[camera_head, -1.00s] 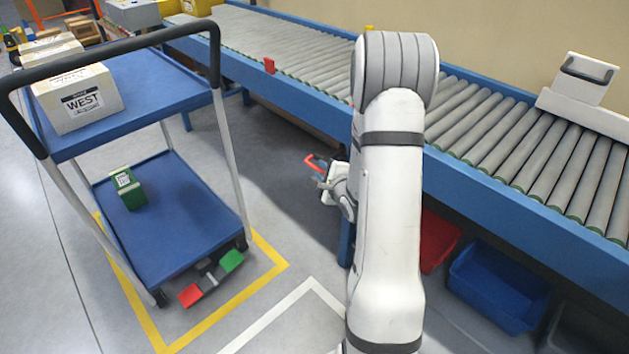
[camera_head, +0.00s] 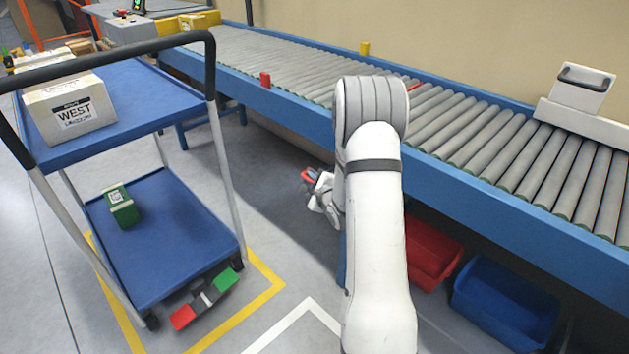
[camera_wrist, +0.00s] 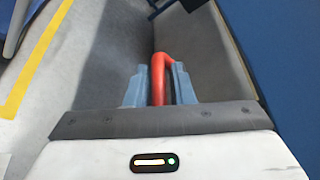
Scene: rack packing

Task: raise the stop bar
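A red bent handle (camera_wrist: 158,75) shows in the wrist view between the two blue-grey fingertips of my gripper (camera_wrist: 160,80). The fingers sit close on both sides of it and look shut on it. In the head view my gripper (camera_head: 311,180) is small, low beside the conveyor's near side, left of my arm, with a bit of red at its tips. A short red piece, possibly the stop bar (camera_head: 414,88), shows at roller level right of my arm; my arm hides the rollers beside it. I cannot see how the handle joins it.
The roller conveyor (camera_head: 470,128) runs along the wall with a red block (camera_head: 265,79) on its near rail and a yellow block (camera_head: 364,48) on its far rail. A blue cart (camera_head: 160,100) stands left, holding a WEST box (camera_head: 70,108). Red (camera_head: 432,250) and blue (camera_head: 505,298) bins sit beneath the conveyor.

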